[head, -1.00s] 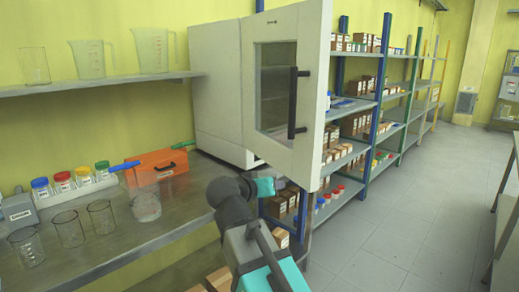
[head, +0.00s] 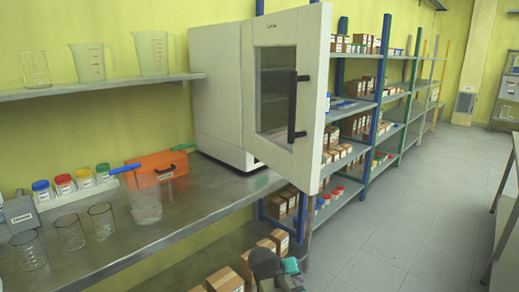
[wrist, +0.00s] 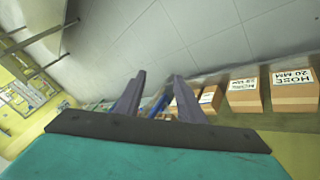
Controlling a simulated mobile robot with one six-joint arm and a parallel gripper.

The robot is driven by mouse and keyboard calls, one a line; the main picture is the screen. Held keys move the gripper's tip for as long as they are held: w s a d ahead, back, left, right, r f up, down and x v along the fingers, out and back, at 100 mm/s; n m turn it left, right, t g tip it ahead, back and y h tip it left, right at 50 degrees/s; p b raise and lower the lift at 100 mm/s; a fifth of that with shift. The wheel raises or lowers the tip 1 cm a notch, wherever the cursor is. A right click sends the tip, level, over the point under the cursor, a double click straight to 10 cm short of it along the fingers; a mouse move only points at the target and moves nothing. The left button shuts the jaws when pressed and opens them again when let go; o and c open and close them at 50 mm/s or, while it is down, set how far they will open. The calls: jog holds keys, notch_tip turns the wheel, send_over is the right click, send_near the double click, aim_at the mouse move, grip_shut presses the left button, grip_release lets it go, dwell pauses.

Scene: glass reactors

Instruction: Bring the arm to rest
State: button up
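My arm shows only at the bottom edge of the head view, low in front of the bench (head: 170,225). My gripper (wrist: 160,95) shows in the wrist view with its two fingers apart and nothing between them. It points out over the grey floor (wrist: 185,35), with a row of labelled cardboard boxes (wrist: 243,92) to its right. The fingertips do not show in the head view.
A white cabinet (head: 220,95) stands on the bench with its door (head: 310,150) swung open over the aisle. Glass beakers (head: 70,230), colour-capped jars (head: 83,178) and an orange case (head: 160,167) stand on the bench. Shelves (head: 350,155) line the wall; the aisle floor (head: 400,210) is clear.

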jog(key=s+d+f+g+y+p, duration=0.1)
jog(key=s+d+f+g, duration=0.2)
jog(key=s+f, duration=0.65)
jog(key=s+d+f+g+y, duration=0.1)
jog(key=s+d+f+g, duration=0.2)
jog(key=s+f, duration=0.7)
jog(key=s+f+g+y+p, duration=0.1)
jog(key=s+f+g+y, duration=0.2)
jog(key=s+f, duration=1.2)
jog(key=s+g, duration=0.1)
jog(key=s, duration=0.2)
jog(key=shift+s+m+g, duration=0.3)
jog(key=shift+s+g, duration=0.05)
jog(key=shift+g, duration=0.05)
jog(key=shift+d, duration=0.1)
jog(key=shift+c, duration=0.6)
